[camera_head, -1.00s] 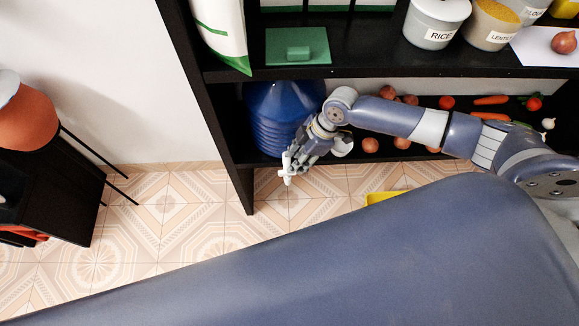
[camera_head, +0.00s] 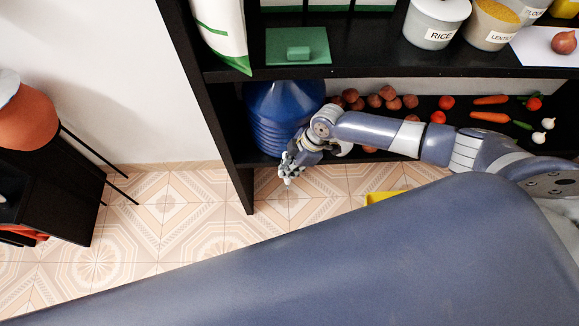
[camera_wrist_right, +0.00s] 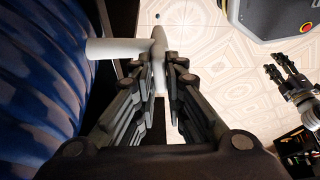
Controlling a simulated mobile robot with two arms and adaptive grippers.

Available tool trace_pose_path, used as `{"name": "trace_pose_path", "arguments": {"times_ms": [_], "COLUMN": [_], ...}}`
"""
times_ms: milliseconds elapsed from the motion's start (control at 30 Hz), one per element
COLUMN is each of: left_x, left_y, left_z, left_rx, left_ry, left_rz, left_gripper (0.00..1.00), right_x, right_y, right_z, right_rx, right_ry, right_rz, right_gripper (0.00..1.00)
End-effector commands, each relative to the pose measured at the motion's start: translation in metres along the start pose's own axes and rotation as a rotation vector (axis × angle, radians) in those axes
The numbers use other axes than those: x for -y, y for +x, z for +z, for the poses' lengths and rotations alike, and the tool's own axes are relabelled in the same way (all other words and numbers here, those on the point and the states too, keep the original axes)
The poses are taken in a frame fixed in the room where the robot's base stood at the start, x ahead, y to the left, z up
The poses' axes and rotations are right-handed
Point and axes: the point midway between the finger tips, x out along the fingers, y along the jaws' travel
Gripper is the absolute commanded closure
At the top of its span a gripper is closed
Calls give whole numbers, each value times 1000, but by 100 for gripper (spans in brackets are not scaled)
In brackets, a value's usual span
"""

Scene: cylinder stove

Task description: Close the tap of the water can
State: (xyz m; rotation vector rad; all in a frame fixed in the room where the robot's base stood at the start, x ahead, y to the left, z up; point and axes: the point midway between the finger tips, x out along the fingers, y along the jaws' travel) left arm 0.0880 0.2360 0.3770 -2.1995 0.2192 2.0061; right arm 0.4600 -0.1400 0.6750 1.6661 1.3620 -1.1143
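The water can (camera_head: 281,112) is a big ribbed blue bottle on the low shelf, and its side fills the left of the right wrist view (camera_wrist_right: 40,90). A white tap (camera_wrist_right: 115,48) sticks out from it, with an upright end piece (camera_wrist_right: 158,55). My right gripper (camera_wrist_right: 161,68) has its fingertips on either side of that piece; whether they touch it is unclear. In the head view my right gripper (camera_head: 288,176) covers most of the tap. My left gripper (camera_wrist_right: 280,73) shows at the right of the wrist view, its fingers apart and empty.
The black shelf post (camera_head: 238,185) stands just left of the can. Potatoes (camera_head: 375,101) and other vegetables lie to its right. The upper shelf (camera_head: 330,72) runs above the can. Tiled floor (camera_head: 190,225) is open in front.

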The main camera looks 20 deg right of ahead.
Motion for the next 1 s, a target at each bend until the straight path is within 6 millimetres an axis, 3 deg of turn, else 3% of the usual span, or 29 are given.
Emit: {"name": "trace_pose_path", "arguments": {"times_ms": [267,533,567,633,1000], "left_x": [0,0,0,0,1], "left_y": [-14,-12,-12,-12,-12], "left_z": [-1,-1,-1,-1,1], "left_rx": [0,0,0,0,2], "left_ry": [1,2,2,2,1], "left_rz": [0,1,1,1,-1], "left_gripper": [60,60,60,60,60], "right_x": [2,0,0,0,0], "right_y": [-2,0,0,0,-2], "right_z": [-2,-1,-1,-1,0], "right_rx": [0,-1,-2,-2,-1], "right_ry": [73,89,90,89,88], "right_rz": [28,37,37,37,37], "right_gripper": [100,100,84,68,68]}}
